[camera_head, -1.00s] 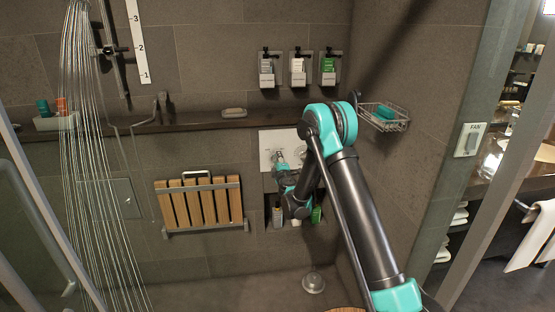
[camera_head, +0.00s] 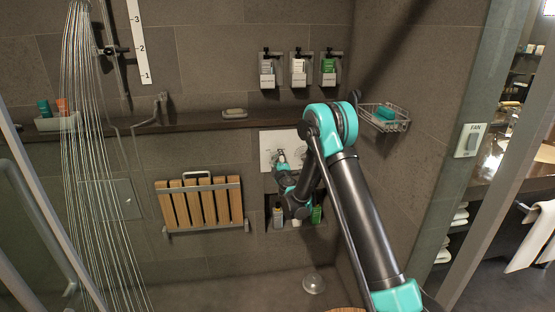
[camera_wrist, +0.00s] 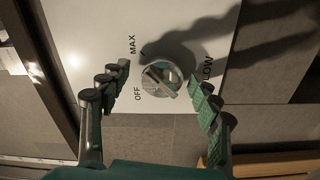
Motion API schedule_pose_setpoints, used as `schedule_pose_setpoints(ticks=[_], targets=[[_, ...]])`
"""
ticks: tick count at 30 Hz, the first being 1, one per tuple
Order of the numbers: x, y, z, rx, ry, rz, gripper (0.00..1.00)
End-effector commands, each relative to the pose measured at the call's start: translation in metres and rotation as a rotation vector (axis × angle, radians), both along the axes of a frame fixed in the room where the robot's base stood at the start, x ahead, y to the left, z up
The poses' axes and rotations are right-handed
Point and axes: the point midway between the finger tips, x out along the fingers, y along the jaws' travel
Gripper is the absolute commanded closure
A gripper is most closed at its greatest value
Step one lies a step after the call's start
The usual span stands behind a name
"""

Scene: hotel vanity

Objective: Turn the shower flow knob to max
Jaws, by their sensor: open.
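The shower flow knob (camera_wrist: 160,77) is a round silver dial with a raised bar across its face, set on a white plate (camera_wrist: 100,30). The plate is printed MAX at upper left, OFF at lower left and LOW at right. The bar runs slantwise; which end is the pointer I cannot tell. My gripper (camera_wrist: 165,80) is open, its green ridged fingers on either side of the knob with visible gaps. In the head view my gripper (camera_head: 282,159) is small in front of the white plate (camera_head: 267,138), and my arm hides part of it.
Water streams from the shower (camera_head: 85,150) at the left. A folded slatted seat (camera_head: 200,204) is on the wall left of my gripper. A niche with bottles (camera_head: 277,216) lies below, a ledge (camera_head: 195,121) above, and a wire soap basket (camera_head: 384,117) to the right.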

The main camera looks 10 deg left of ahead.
Motion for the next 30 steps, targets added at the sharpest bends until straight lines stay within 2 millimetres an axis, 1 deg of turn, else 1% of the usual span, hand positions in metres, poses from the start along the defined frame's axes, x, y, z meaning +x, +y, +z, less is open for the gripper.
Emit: schedule_pose_setpoints(ticks=[5, 8, 15, 21, 25, 30], targets=[[-0.001, -0.001, 0.0, 0.0, 0.0, -0.001, 0.37], [-0.009, -0.003, 0.0, 0.0, 0.0, -0.001, 0.37], [-0.046, -0.014, 0.001, 0.002, -0.002, 0.0, 0.37], [-0.068, -0.02, 0.002, 0.002, -0.003, 0.0, 0.37], [-0.073, -0.021, 0.002, 0.002, -0.003, 0.0, 0.37], [-0.073, -0.021, 0.002, 0.002, -0.003, 0.0, 0.37]])
